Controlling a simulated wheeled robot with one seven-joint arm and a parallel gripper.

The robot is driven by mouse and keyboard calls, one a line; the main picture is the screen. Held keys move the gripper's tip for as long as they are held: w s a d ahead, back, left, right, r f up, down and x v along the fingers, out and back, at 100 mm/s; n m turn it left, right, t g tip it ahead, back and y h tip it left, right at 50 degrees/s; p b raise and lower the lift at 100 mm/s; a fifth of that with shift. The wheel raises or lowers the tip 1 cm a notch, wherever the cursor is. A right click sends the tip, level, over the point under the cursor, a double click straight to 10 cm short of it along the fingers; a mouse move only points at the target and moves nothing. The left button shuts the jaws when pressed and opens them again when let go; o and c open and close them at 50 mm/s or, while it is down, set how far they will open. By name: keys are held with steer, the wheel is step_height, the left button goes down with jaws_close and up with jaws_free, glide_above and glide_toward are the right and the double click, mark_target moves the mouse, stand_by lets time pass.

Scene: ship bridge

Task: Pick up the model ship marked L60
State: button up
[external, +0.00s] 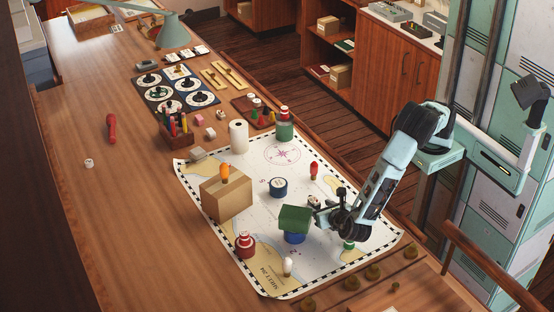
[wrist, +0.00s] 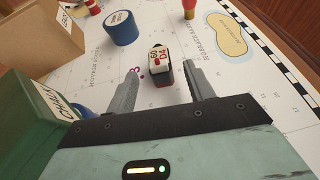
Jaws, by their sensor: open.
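A small model ship (wrist: 164,72) with a dark and red hull and a white, marked top stands on the chart. Its marking is small and tilted; I cannot read it surely as L60. In the wrist view it lies between and slightly beyond the tips of my open gripper (wrist: 161,70), with no clear contact. In the external view my gripper (external: 328,212) is low over the chart's right part, and the ship (external: 313,201) shows only as a small pale and dark shape beside it, partly hidden.
A green box (external: 295,219) on a blue round piece stands close left of my gripper. A blue can (wrist: 121,28), a cardboard box (external: 226,195), a red buoy (external: 245,245) and small pegs stand on the chart (external: 215,165). Bare chart lies right of the ship.

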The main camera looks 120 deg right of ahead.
mark_target(318, 205)
steer(key=p+x, duration=0.1)
steer(key=x, duration=0.2)
steer(key=shift+s+d+f+p, duration=0.1)
steer(key=shift+d+p, duration=0.2)
steer(key=shift+d, duration=0.1)
steer(key=shift+d+f, duration=0.25)
steer(key=shift+d, duration=0.1)
steer(key=c, duration=1)
steer(key=shift+c, duration=0.2)
